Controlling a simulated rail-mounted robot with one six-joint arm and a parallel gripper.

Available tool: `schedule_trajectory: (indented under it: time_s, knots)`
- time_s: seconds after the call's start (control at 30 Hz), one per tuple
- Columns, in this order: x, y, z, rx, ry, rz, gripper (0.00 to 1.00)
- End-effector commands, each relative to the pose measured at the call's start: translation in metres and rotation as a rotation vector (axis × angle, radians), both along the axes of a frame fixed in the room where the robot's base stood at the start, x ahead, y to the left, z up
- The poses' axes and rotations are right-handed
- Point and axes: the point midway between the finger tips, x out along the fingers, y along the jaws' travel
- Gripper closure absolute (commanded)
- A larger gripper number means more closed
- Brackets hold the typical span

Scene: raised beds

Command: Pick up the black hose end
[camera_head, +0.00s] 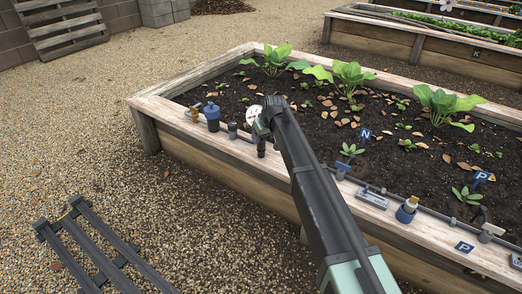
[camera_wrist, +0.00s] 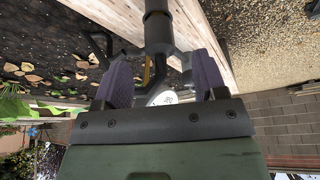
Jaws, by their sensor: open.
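My gripper (camera_wrist: 160,78) is open in the wrist view, with its two purple-grey fingers spread apart. A dark cylindrical piece (camera_wrist: 157,34), which looks like the black hose end, stands between and beyond the fingers, with dark side branches. I see no clear grip on it. In the head view my arm reaches to the bed's near rim. A small black piece (camera_head: 261,147) shows just below the arm's end, but I cannot tell whether it is the hose end or a finger.
The raised bed's wooden rim (camera_head: 175,128) carries a blue fitting (camera_head: 212,115), a brass-coloured fitting (camera_head: 195,113), a grey fitting (camera_head: 232,130) and a blue-and-white fitting (camera_head: 407,209). Leafy plants (camera_head: 350,76) grow in the soil. A dark slatted rack (camera_head: 100,250) lies on open gravel.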

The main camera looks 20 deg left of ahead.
Motion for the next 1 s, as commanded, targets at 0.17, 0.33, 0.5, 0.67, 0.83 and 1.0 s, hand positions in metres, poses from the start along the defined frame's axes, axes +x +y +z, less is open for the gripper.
schedule_trajectory:
  time_s: [0.17,0.33,0.5,0.67,0.83,1.0]
  knots:
    - [0.011,0.011,-0.039,0.000,0.000,0.000,0.35]
    - [0.014,0.015,-0.045,0.000,0.000,-0.001,0.35]
    - [0.013,0.015,-0.042,0.000,0.000,-0.001,0.41]
    - [0.013,0.015,-0.042,0.000,0.000,-0.001,0.66]
    - [0.013,0.015,-0.042,0.000,0.000,-0.001,0.89]
    - [0.013,0.015,-0.042,0.000,0.000,-0.001,0.90]
